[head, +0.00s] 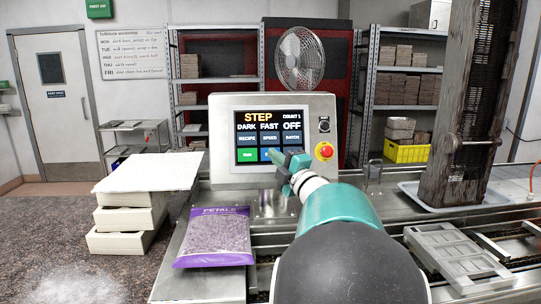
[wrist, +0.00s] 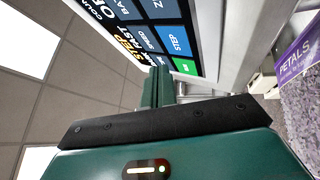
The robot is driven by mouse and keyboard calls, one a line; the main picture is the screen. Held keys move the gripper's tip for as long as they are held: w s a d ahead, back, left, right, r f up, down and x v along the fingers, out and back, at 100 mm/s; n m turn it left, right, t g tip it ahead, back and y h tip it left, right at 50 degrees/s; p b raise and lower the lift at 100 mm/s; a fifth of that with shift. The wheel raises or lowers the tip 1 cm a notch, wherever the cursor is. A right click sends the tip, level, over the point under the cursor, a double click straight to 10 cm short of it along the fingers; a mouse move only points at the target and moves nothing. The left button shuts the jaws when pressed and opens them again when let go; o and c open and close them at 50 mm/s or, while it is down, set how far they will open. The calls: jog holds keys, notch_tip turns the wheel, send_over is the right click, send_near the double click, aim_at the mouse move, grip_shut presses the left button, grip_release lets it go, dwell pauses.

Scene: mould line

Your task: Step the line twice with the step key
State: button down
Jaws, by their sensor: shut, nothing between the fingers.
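The control panel (head: 228,137) stands on the line with a lit screen reading STEP, DARK, FAST, COUNT 1 and OFF.
A red stop button (head: 325,151) and a black switch (head: 324,125) sit right of the screen. A purple petals bag (head: 214,238) lies in front, left of my arm. Stacked pale boxes (head: 125,218) stand left; a grey mould (head: 442,250) lies on the line at right.

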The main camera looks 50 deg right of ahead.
jog(key=shift+s+a+r, duration=0.25)
jog(key=shift+s+a, duration=0.3)
jog(key=shift+s, duration=0.05)
jog(key=shift+s+a+r, duration=0.25)
jog(key=shift+s+a, duration=0.25)
jog(key=shift+s, duration=0.1)
